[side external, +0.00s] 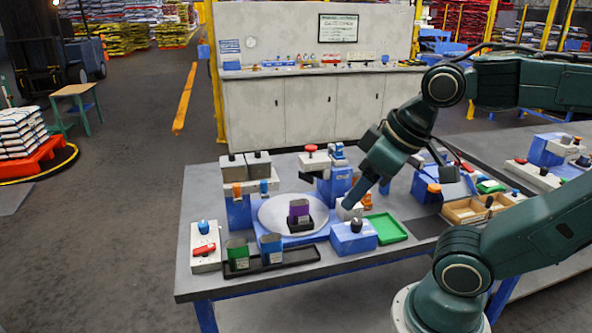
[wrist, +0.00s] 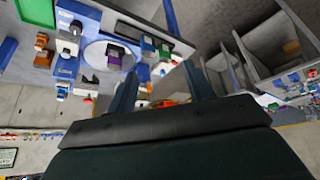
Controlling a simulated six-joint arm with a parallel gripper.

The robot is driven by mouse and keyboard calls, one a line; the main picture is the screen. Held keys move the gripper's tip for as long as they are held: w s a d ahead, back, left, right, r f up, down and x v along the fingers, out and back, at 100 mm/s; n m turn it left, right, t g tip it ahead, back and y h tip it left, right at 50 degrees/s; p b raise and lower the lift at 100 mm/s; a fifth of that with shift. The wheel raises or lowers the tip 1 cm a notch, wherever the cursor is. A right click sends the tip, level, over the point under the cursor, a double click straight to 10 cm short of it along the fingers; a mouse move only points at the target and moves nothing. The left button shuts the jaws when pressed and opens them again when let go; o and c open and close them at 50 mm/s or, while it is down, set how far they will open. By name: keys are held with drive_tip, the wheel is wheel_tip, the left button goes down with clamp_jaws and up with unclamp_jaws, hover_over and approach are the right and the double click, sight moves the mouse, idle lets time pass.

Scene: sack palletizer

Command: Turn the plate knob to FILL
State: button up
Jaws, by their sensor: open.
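A pale round plate (side external: 270,217) lies on the bench with a purple cup (side external: 299,210) in a black holder on it. Right of the plate stand a white box (side external: 344,211) and a blue box (side external: 352,241) with a black knob (side external: 356,226) on top. I cannot tell which is the plate knob, and its labels are too small to read. My gripper (side external: 350,203) points down at the white box; contact is unclear. In the wrist view my gripper (wrist: 160,68) has its fingers apart with nothing visible between them. The plate (wrist: 98,50) shows beyond them.
Green and blue cups (side external: 238,254) stand in a black tray at the front. A box with a red lever (side external: 204,249) is at the left corner. A green tray (side external: 388,229) lies right of the blue box. A red-topped post (side external: 311,150) stands behind the plate.

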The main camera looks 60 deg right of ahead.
drive_tip(key=n+g, duration=0.2)
drive_tip(key=g, duration=0.4)
hover_over(357, 221)
wheel_tip(357, 221, down, 11)
drive_tip(key=shift+f, duration=0.1)
drive_tip(key=shift+f, duration=6.85)
drive_tip(key=c, duration=1)
